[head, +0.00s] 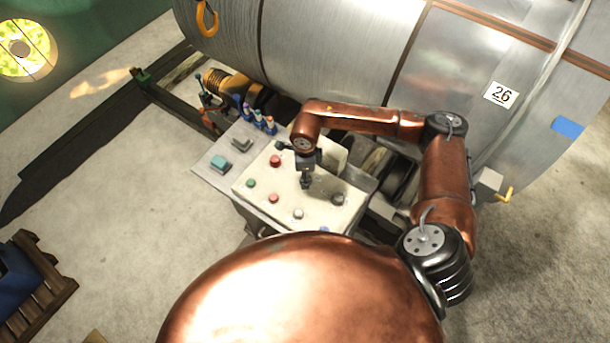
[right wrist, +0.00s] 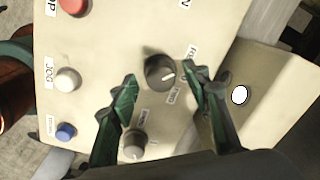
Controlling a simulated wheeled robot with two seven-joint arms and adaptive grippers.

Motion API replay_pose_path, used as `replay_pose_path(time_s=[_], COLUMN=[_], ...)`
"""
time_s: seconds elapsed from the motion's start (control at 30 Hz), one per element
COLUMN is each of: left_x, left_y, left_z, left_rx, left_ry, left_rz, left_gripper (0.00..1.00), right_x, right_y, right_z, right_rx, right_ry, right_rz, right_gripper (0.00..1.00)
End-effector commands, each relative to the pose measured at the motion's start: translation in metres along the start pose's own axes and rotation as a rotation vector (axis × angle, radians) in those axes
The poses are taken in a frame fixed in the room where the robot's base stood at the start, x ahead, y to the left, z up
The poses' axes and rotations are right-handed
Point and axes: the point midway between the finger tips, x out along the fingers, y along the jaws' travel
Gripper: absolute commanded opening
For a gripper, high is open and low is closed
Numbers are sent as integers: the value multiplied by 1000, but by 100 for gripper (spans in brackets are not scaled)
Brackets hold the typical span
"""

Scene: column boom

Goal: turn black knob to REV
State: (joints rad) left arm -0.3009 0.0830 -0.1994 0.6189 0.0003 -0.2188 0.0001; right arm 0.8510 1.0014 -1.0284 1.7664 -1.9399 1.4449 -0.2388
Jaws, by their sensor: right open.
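The black knob (right wrist: 160,72) is on the cream control panel (right wrist: 110,30), seen from above in the right wrist view. A white pointer mark on its face points to the right and slightly down. Small white labels sit beside it, too small and rotated to read surely. My right gripper (right wrist: 162,84) is open, its green-padded fingertips on either side of the knob with visible gaps. In the head view my right gripper (head: 306,184) is over the panel (head: 252,198) and hides the knob. My left gripper is not in view.
A grey knob (right wrist: 134,143), a white button (right wrist: 67,79), a blue button (right wrist: 65,131) and a red button (right wrist: 75,6) are close by on the panel. A wooden pallet (head: 42,285) lies at lower left.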

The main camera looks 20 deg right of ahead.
Motion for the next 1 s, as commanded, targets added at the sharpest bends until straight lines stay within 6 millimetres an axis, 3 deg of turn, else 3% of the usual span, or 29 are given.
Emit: replay_pose_path(time_s=[0.4, 0.6, 1.0], left_x=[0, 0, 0], left_y=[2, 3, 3], left_z=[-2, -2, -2], left_rx=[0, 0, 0], left_ry=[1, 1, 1], left_rz=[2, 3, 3], left_gripper=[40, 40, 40], right_x=[-77, -106, -117], right_y=[-1, 0, 0], right_z=[0, 0, 0], right_rx=[-1, -1, 0], right_ry=[-2, -2, 0], right_rz=[-3, -3, 0], right_gripper=[44, 44, 44])
